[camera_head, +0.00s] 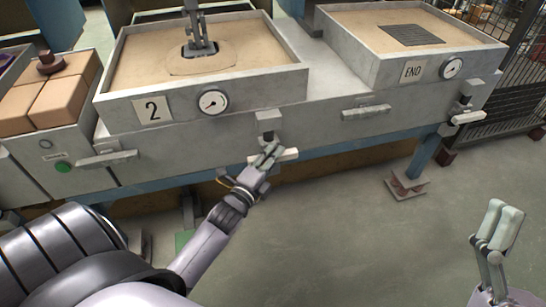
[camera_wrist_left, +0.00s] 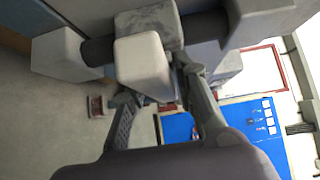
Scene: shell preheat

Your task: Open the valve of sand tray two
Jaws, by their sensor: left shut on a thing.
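Sand tray two (camera_head: 210,92) is a grey tray of sand with a "2" plate (camera_head: 152,110) and a round gauge (camera_head: 213,102) on its front. Its valve (camera_head: 268,122) sits below the tray's right front corner, with a pale handle (camera_head: 288,155). My left gripper (camera_head: 268,155) is shut on the handle; its fingers partly hide it. In the left wrist view the handle's pale block (camera_wrist_left: 142,66) shows at the fingers (camera_wrist_left: 160,95), with a dark rod and grey blocks behind. My right gripper (camera_head: 497,228) is apart from everything at lower right; its finger gap is unclear.
A second sand tray (camera_head: 420,60) marked END, with its own gauge (camera_head: 452,68) and valve (camera_head: 467,112), is at right. Grey drawer handles (camera_head: 366,112) stick out of the front. Brown blocks (camera_head: 45,98) lie at left. The floor (camera_head: 340,220) in front is clear.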

